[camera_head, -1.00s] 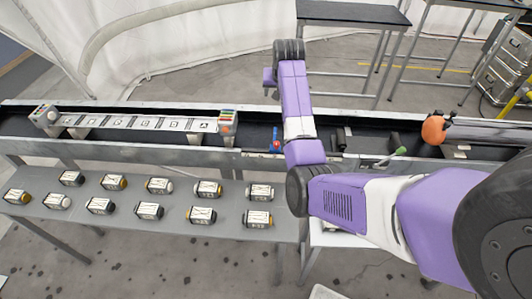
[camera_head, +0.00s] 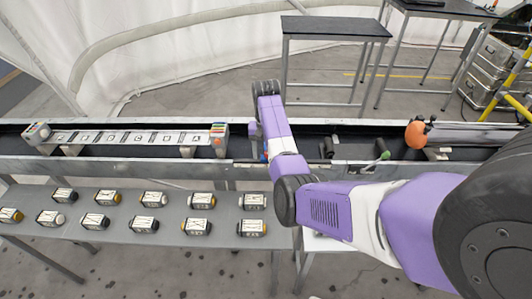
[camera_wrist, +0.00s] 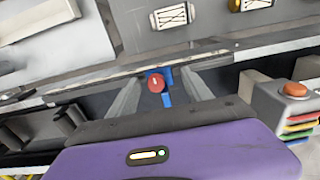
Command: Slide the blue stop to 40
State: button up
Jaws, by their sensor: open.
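The blue stop (camera_wrist: 167,92) with its round red knob (camera_wrist: 155,83) stands on the rail in the wrist view. In the head view only a small bit of the stop (camera_head: 265,157) shows beside my arm. My gripper (camera_wrist: 162,84) is open, with its two grey fingers on either side of the stop in the wrist picture. I cannot tell whether they touch it or how far down they reach. In the head view my gripper is hidden behind my wrist. No scale number such as 40 is readable.
A rack of labelled tiles (camera_head: 130,138) lies in the long trough, with a striped block (camera_head: 219,135) at its right end. A green-tipped lever (camera_head: 384,156) and an orange ball (camera_head: 416,134) are to the right. Several small cylinders lie on the grey front table (camera_head: 165,240).

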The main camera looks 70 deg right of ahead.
jog(key=shift+f, duration=0.4)
grip_shut()
dwell(1.2)
